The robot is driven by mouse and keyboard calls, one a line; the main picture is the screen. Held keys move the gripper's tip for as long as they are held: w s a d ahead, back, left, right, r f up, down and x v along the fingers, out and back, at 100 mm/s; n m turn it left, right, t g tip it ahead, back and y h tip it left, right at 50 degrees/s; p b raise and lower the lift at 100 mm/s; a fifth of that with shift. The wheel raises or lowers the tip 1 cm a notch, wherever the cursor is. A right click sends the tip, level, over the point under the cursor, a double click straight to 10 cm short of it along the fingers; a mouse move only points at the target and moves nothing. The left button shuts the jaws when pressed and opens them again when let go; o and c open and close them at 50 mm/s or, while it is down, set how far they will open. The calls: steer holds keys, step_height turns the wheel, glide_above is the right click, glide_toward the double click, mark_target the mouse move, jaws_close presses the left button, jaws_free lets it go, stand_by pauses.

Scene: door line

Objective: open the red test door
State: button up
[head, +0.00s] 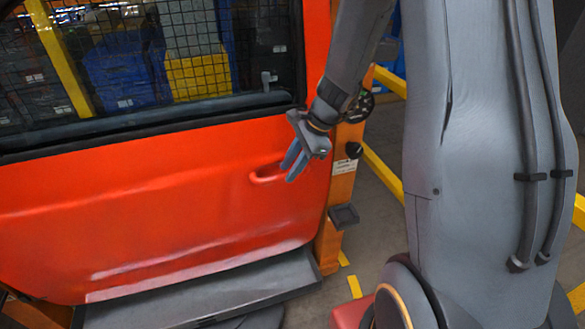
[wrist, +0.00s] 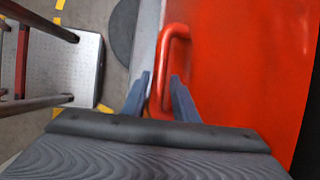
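The red test door (head: 150,215) fills the left of the head view, with a dark mesh window in its upper part. Its red loop handle (head: 262,179) is near the door's right edge, beside the orange post. My gripper (head: 291,172) is in front of the door at the handle, its blue fingers pointing down and left. In the wrist view the handle (wrist: 176,40) runs between the two spread fingers (wrist: 160,77). The fingers look open, with gaps beside the handle. Whether either finger touches it, I cannot tell. The door appears shut in its frame.
An orange post (head: 343,185) with a black knob stands right of the door. A grey step (head: 200,290) runs below the door. Yellow rails (head: 382,178) stand behind the post. A metal step platform (wrist: 65,65) shows left in the wrist view.

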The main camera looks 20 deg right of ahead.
steer(key=shift+w+a+f, duration=0.1)
steer(key=shift+a+f, duration=0.1)
steer(key=shift+f, duration=0.4)
jaws_close()
